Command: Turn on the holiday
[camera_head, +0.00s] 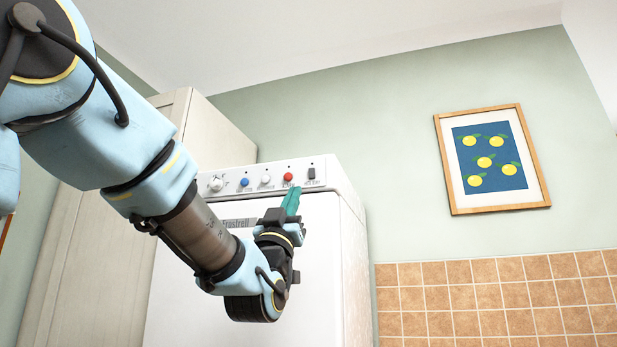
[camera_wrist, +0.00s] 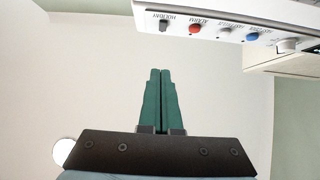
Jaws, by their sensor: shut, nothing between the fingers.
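The holiday switch (camera_head: 311,173) is a small dark rocker at the right end of the white control panel on top of a white appliance. In the wrist view, where the panel appears upside down, the switch (camera_wrist: 164,25) is at the panel's left end beside the label "HOLIDAY". I cannot tell its position. My gripper (camera_head: 291,201) has its teal fingers shut and empty, pointing up, just below and left of the switch in the head view. In the wrist view the gripper's fingertips (camera_wrist: 160,72) are apart from the switch.
Left of the switch in the head view are a red button (camera_head: 288,177), a white one (camera_head: 265,180), a blue one (camera_head: 244,182) and a round dial (camera_head: 216,184). A tall cabinet (camera_head: 100,215) stands left. A framed lemon picture (camera_head: 492,160) hangs right.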

